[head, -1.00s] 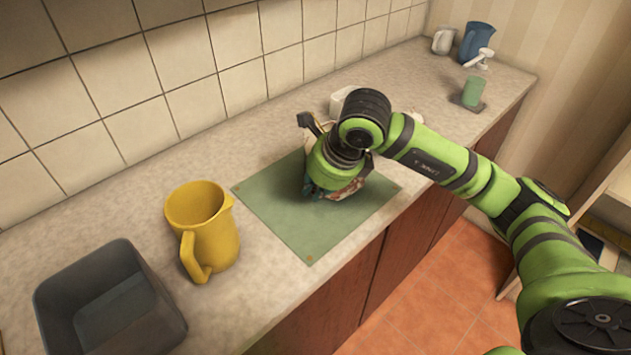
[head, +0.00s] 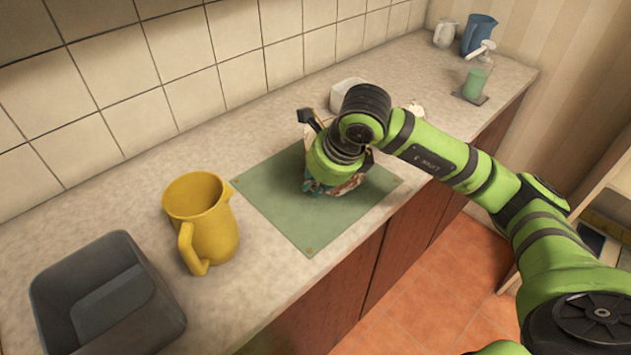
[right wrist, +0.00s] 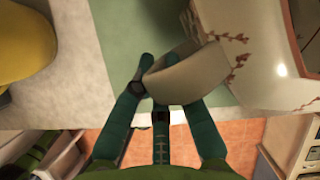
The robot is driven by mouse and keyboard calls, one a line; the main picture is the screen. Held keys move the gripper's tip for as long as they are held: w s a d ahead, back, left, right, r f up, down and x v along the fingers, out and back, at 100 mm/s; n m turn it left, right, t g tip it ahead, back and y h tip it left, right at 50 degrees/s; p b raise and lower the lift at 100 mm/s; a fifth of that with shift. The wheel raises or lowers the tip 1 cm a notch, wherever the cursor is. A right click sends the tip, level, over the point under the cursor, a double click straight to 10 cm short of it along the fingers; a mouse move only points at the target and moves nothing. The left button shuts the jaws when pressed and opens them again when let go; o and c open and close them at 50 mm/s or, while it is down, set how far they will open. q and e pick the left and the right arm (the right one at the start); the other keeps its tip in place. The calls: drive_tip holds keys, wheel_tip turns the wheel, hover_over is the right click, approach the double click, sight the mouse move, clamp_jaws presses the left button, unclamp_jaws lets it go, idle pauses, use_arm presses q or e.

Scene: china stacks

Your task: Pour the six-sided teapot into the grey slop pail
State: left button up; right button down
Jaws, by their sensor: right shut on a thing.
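The teapot (head: 348,187), pale with a dark red pattern, is at the green mat, mostly hidden behind my right arm in the head view. In the right wrist view its pale handle (right wrist: 183,77) and patterned wall (right wrist: 268,62) show. My right gripper (right wrist: 166,92) has its teal fingers shut on the handle; in the head view the gripper (head: 318,186) is low over the mat. I cannot tell whether the teapot touches the mat. The grey slop pail (head: 157,325), a dark rectangular tub, stands at the lower left. My left gripper is out of view.
A yellow jug (head: 213,235) stands between the pail and the green mat (head: 285,220). A white container (head: 345,90) is behind my arm. A blue jug (head: 478,36), a white jug (head: 444,35) and a green dispenser (head: 475,84) stand at the far end. The tiled wall bounds the counter.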

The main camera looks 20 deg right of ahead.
drive_tip(key=c, duration=1.2)
unclamp_jaws()
drive_tip(key=shift+s+f, duration=0.1)
drive_tip(key=shift+f, duration=0.1)
drive_tip(key=v, duration=1.2)
